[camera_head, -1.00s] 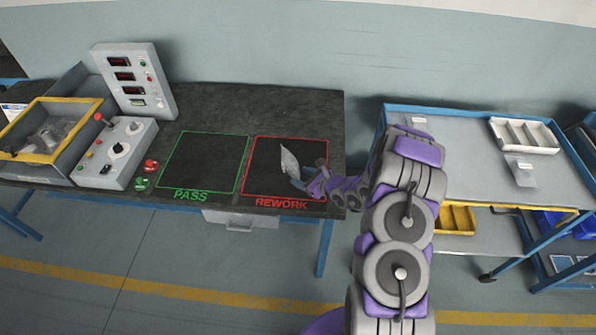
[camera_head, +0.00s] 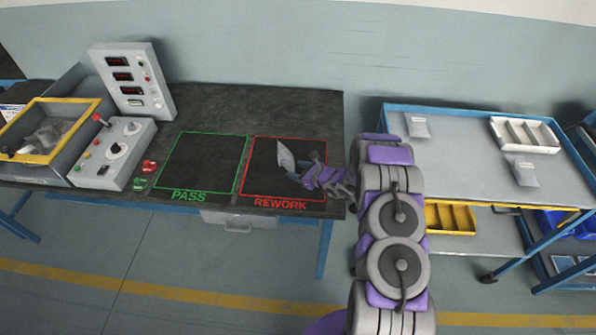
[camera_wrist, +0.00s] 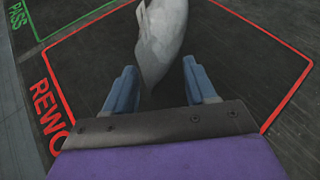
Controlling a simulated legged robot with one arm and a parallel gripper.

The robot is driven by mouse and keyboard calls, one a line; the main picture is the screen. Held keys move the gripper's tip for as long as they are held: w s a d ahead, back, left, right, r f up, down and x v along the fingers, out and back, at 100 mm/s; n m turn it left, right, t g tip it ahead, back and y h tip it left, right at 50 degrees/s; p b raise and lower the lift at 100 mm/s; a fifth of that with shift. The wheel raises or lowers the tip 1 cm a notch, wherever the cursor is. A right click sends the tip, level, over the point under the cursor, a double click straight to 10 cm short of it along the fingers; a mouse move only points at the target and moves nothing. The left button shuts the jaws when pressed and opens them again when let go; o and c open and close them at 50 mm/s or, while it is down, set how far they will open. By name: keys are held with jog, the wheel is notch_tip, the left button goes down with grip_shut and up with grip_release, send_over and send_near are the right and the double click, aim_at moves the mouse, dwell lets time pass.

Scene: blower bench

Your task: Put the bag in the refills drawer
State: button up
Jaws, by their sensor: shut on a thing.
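A pale grey bag (camera_head: 286,157) is held in my gripper (camera_head: 297,176) over the red REWORK square on the dark bench. In the wrist view the bag (camera_wrist: 164,35) sticks out forward between the two blue fingers of my gripper (camera_wrist: 160,72). Its lower end is between the fingers, and its far end is cut off by the picture's top edge. A grey drawer (camera_head: 228,220) with a handle hangs under the bench front and looks closed. I see no readable label on it, so I cannot tell whether it is the refills drawer.
The green PASS square (camera_head: 203,161) is empty. A control box (camera_head: 115,152) and a yellow-rimmed bin (camera_head: 50,157) stand at left. Right of my arm, a cart (camera_head: 460,160) carries two small bags (camera_head: 417,126) (camera_head: 524,174) and a white divided tray (camera_head: 524,134); yellow bins (camera_head: 450,218) sit below.

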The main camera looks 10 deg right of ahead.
jog(key=o, duration=1.4)
